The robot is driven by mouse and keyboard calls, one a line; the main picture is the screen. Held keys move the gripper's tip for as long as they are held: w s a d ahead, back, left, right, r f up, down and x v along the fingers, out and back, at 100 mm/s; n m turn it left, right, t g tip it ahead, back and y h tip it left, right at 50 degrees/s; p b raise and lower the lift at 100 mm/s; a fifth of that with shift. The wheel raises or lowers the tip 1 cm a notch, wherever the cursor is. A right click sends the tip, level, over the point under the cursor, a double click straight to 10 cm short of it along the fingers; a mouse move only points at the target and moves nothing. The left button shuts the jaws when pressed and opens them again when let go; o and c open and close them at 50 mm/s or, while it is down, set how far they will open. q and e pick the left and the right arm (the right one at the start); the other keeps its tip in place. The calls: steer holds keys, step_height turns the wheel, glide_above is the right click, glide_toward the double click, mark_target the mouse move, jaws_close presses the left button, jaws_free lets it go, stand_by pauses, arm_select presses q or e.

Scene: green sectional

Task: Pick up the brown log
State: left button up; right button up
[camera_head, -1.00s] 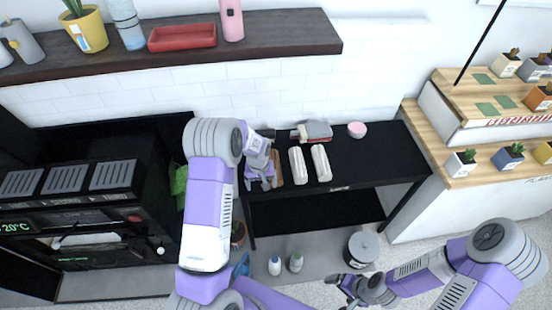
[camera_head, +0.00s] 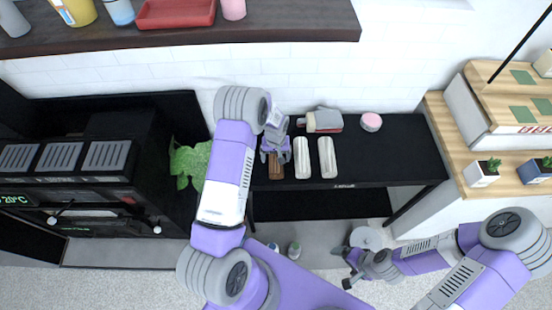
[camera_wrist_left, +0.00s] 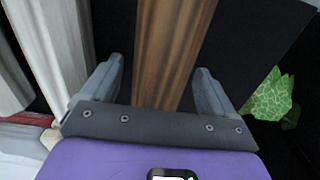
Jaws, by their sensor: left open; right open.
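The brown log (camera_head: 276,171) lies on the black table (camera_head: 385,165), left of two pale logs, partly hidden by my left gripper. My left gripper (camera_head: 276,158) is open above it. In the left wrist view the brown log (camera_wrist_left: 174,45) runs lengthwise between the two open fingers of the left gripper (camera_wrist_left: 158,78), with gaps on both sides. My right gripper (camera_head: 345,267) is open and empty, low in front of the table.
Two pale logs (camera_head: 306,158) (camera_head: 327,157) lie close to the right of the brown log. A grey and red item (camera_head: 324,120) and a pink round container (camera_head: 371,122) are behind. A leafy plant (camera_head: 190,163) stands left. The table's right part is clear.

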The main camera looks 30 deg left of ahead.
arm_select(q)
steer(key=shift+f, duration=0.5)
steer(key=shift+r, duration=0.1)
steer(key=c, duration=1.3)
